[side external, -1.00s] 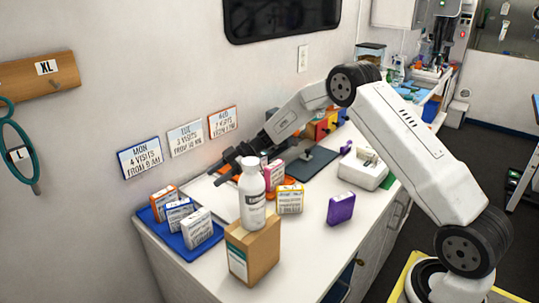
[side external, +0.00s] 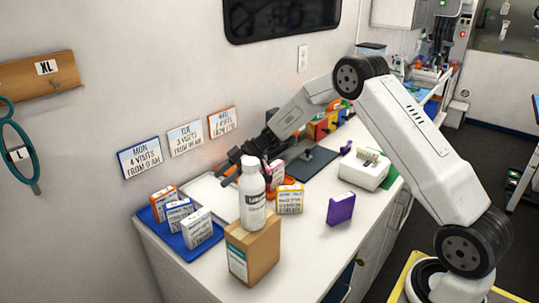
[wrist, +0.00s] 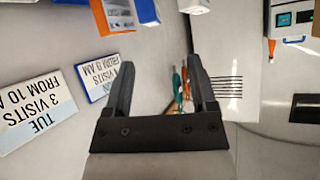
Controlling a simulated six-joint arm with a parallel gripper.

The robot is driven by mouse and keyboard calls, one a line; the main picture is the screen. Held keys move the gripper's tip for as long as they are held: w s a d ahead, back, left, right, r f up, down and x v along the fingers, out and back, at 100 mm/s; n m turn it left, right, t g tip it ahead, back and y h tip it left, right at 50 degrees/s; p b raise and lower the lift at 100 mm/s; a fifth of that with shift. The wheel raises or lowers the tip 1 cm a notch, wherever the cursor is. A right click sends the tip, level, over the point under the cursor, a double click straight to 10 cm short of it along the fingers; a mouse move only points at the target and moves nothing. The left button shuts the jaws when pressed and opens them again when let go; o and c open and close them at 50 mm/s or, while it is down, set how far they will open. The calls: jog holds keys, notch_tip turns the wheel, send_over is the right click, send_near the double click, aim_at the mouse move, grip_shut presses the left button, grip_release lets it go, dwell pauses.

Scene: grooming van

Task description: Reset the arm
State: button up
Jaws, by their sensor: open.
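My gripper (side external: 232,163) hangs in the air over the back of the white counter, near the wall cards and behind the white bottle (side external: 252,195). The bottle hides part of what lies below it. In the wrist view my gripper (wrist: 162,75) has its two dark fingers wide apart, with nothing held between them.
A blue tray (side external: 213,238) with several small boxes is at the counter's left. The bottle stands on a brown carton (side external: 252,250). A yellow-white box (side external: 290,199), a purple box (side external: 341,209) and a white container (side external: 363,172) stand to the right.

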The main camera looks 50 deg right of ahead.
jog(key=s+d+m+g+h, duration=0.35)
jog(key=s+m+h, duration=0.45)
jog(key=s, duration=1)
jog(key=s+a+m+t+h, duration=0.2)
jog(key=s+a+m+h, duration=0.1)
jog(key=s, duration=0.7)
jog(key=shift+a+m, duration=0.4)
jog(key=shift+m, duration=0.3)
